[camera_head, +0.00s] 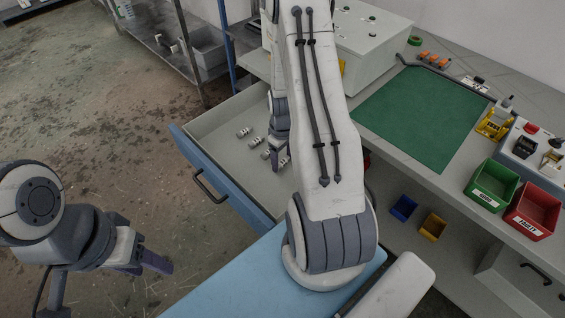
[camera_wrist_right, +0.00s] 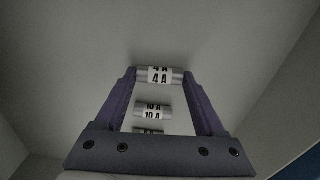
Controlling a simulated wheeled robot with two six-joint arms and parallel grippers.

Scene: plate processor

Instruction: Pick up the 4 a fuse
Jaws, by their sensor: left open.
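The 4 A fuse (camera_wrist_right: 160,75), a white cylinder with metal ends and a "4 A" label, lies between the fingertips of my right gripper (camera_wrist_right: 160,78) in the right wrist view. The fingers are at its two ends; whether they press on it is unclear. In the head view my right gripper (camera_head: 275,150) reaches down into the open drawer, partly hidden by my right arm, with a fuse (camera_head: 284,161) at its tips. My left gripper (camera_head: 115,270) is open and empty over the floor at the left, away from the drawer.
A 10 A fuse (camera_wrist_right: 153,111) and another fuse (camera_wrist_right: 148,131) lie in line with the 4 A fuse. The drawer (camera_head: 215,122) has a blue front with a handle (camera_head: 208,188). Green (camera_head: 491,186) and red (camera_head: 532,212) bins stand on the bench beside a green mat (camera_head: 420,112).

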